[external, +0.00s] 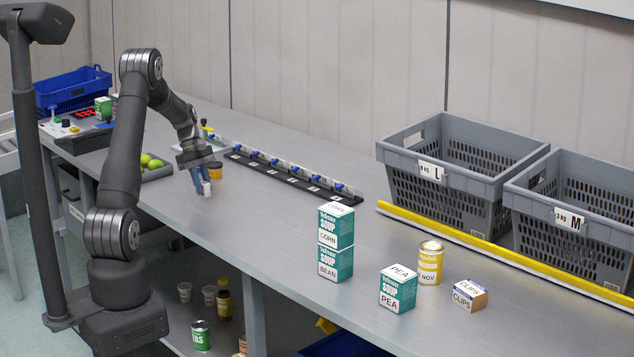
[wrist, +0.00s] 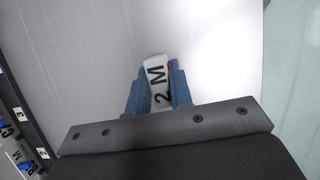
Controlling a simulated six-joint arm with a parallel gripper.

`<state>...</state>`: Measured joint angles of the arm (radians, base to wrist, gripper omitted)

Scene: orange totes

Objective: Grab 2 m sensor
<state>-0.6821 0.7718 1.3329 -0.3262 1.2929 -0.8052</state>
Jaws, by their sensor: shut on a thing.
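The 2 m sensor (wrist: 157,83) is a small white block with "2 M" in black on its face. In the wrist view it sits between the blue fingers of my gripper (wrist: 158,90), which is shut on it. In the external view my gripper (external: 201,186) is low over the left part of the grey table, with the white sensor (external: 206,189) at the fingertips. I cannot tell whether the sensor touches the table.
A black rack (external: 285,176) with several blue-knobbed items runs along the back. Grey totes (external: 411,158) stand at right, behind a yellow rail (external: 480,240). Soup boxes (external: 336,228) stand mid-table, with clear surface between.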

